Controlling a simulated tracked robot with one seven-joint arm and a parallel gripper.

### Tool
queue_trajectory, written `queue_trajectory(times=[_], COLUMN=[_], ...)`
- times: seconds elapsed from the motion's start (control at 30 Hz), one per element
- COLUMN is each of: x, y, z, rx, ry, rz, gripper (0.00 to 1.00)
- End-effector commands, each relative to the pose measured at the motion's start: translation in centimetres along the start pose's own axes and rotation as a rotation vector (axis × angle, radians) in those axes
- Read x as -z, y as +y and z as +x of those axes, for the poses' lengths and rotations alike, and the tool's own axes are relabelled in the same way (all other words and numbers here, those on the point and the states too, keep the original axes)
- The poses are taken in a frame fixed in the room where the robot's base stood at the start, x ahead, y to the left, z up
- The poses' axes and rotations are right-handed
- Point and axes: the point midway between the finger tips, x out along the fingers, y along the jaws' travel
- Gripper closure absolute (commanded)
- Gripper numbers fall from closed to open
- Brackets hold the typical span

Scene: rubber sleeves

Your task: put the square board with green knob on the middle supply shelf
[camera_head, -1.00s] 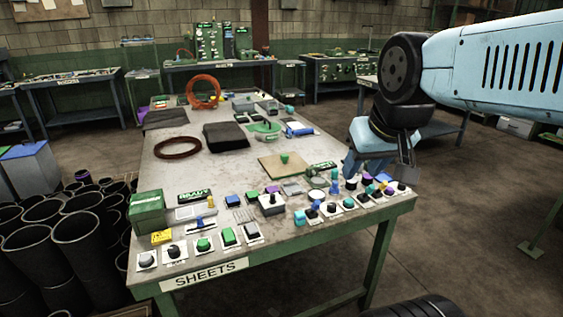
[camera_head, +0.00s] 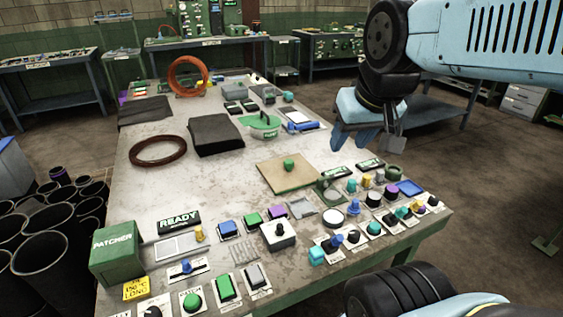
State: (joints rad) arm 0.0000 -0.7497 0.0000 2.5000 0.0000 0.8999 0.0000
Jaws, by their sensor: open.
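The square board (camera_head: 270,177), tan with a green knob on top, lies flat on the worktable (camera_head: 150,190), right of the table's middle. My gripper (camera_head: 358,138) is open and empty, with its fingers pointing down. It hangs above and to the right of the board, apart from it. I cannot tell which shelf is the middle supply shelf; a small rack (camera_head: 126,75) with a label stands at the back left.
Several buttons, knobs and switches line the table's near and right edges. A green box (camera_head: 118,251) stands at the front left. A dark folded sheet (camera_head: 215,136) and a brown ring (camera_head: 158,152) lie left of the board. Black tubes (camera_head: 52,248) stand on the floor at left.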

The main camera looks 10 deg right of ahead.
Motion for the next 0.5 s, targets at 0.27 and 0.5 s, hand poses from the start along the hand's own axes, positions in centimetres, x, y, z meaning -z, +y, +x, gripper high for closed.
queue_trajectory(times=[0.27, 0.5], x=[-0.01, 0.55], y=[0.00, -0.33], z=[-0.02, 0.39], rx=[0.000, 0.018], ry=[0.001, 0.005], rz=[0.000, 0.003], gripper=[0.57, 0.41])
